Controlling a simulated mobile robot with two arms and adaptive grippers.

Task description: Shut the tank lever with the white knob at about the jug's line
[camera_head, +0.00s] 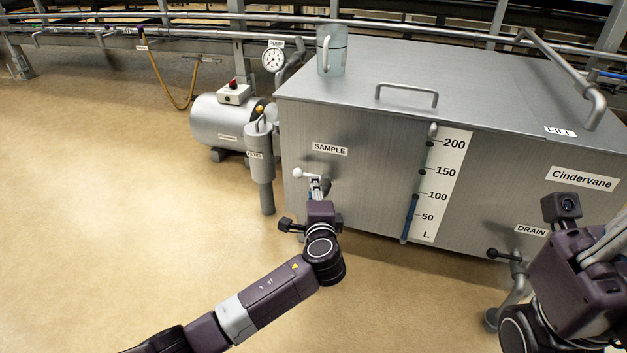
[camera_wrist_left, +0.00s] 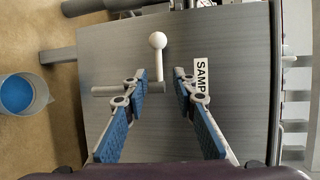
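The sample tap on the tank's front has a lever with a white knob (camera_head: 298,173). The lever sticks out sideways to the left. In the left wrist view the white knob (camera_wrist_left: 158,41) stands out at right angles to the grey spout (camera_wrist_left: 105,91). My left gripper (camera_head: 316,187) is at the tap, open, with blue-padded fingers (camera_wrist_left: 160,78) either side of the lever's base; contact cannot be told. A jug (camera_wrist_left: 18,94) with blue liquid stands below the spout, hidden in the head view. Its line cannot be read. My right gripper's fingers are unclear.
The steel tank (camera_head: 450,75) carries a clear jug (camera_head: 331,50) on top and a level gauge (camera_head: 440,185) with blue near 90. A drain lever (camera_head: 492,253) is low at the right. A filter (camera_head: 261,165) and pump (camera_head: 222,122) stand left. Floor at left is clear.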

